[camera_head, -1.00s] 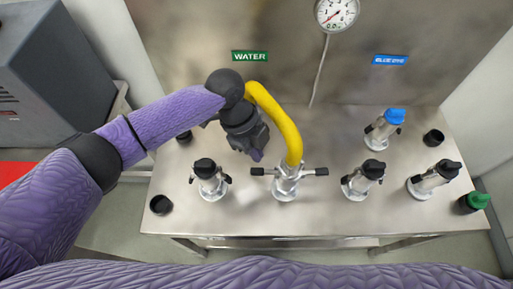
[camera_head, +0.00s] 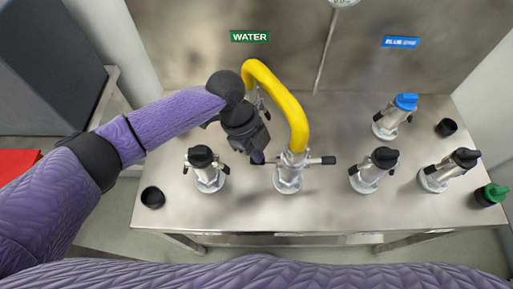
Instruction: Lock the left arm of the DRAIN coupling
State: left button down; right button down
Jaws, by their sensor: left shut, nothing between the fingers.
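A metal coupling (camera_head: 288,178) on the steel bench joins the near end of a yellow hose (camera_head: 284,98). Its right arm (camera_head: 322,160) sticks straight out to the side with a black grip. Its left arm (camera_head: 271,160) also points outward, but its outer end is mostly hidden by my left gripper. No DRAIN label is readable in view. My left gripper (camera_head: 257,157) is shut and empty, pointing down, with its tip at the outer end of that left arm. I cannot tell whether they touch. My right gripper is not in view.
Capped couplings stand to the left (camera_head: 207,168) and right (camera_head: 372,168), others farther right, one with a blue cap (camera_head: 404,103). The WATER sign (camera_head: 250,36) is on the back panel.

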pick_arm(q)
jog(key=shift+a+f+b, duration=0.1)
jog(key=shift+f+b, duration=1.3)
jog(key=shift+f, duration=0.2)
jog(key=shift+b+x, duration=0.6)
jog(key=shift+x, duration=0.55)
jog(key=shift+w+r+p, duration=0.2)
jog(key=shift+r+p, duration=0.25)
jog(key=shift+a+r+p, duration=0.3)
jog(key=shift+a+p, duration=0.1)
notch_tip(320, 180, up, 6)
jog(key=p, duration=0.5)
jog(key=shift+r, duration=0.1)
jog(key=shift+f, duration=0.25)
